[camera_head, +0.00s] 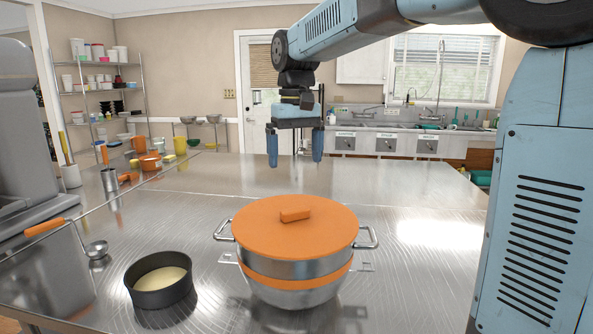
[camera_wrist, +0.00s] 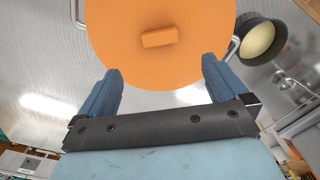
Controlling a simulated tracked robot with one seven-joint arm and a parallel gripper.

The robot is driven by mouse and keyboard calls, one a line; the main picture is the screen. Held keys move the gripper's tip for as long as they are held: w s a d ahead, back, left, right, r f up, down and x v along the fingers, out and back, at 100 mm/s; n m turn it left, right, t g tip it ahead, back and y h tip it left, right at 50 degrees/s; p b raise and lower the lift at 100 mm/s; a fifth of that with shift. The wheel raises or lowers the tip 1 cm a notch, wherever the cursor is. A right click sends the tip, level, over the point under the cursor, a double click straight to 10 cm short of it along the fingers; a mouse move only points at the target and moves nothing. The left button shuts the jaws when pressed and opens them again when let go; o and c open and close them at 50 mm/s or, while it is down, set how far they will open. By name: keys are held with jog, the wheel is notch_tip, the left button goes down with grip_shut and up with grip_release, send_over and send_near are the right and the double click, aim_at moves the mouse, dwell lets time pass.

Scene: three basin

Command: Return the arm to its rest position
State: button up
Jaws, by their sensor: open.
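My gripper (camera_head: 294,160) hangs above the steel table, pointing down, with its two blue fingers apart and nothing between them. In the wrist view my gripper (camera_wrist: 160,92) is also open and empty. My arm reaches in from the upper right of the head view. Below and in front of the gripper stands a steel pot (camera_head: 292,276) with an orange lid (camera_head: 270,231) and a small orange knob. The lid (camera_wrist: 185,65) fills the upper middle of the wrist view. The gripper is apart from the lid.
A dark round pan (camera_head: 160,295) with pale contents stands left of the pot. A small steel cup (camera_head: 97,250) lies behind it. Orange pots and a yellow cup (camera_head: 180,145) stand at the far left. The steel table (camera_head: 430,205) is clear on the right.

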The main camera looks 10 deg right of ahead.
jog(key=s+d+f+m+t, duration=0.1)
jog(key=s+d+f, duration=0.3)
jog(key=s+d, duration=0.4)
jog(key=s+d+f+m+t, duration=0.2)
jog(key=s+d+f+t, duration=0.2)
jog(key=s+d, duration=0.4)
jog(key=s+f, duration=0.1)
jog(key=s, duration=0.4)
jog(key=shift+s+m+t, duration=0.2)
jog(key=shift+m+t, duration=0.1)
jog(key=shift+f, duration=0.1)
dwell(0.4)
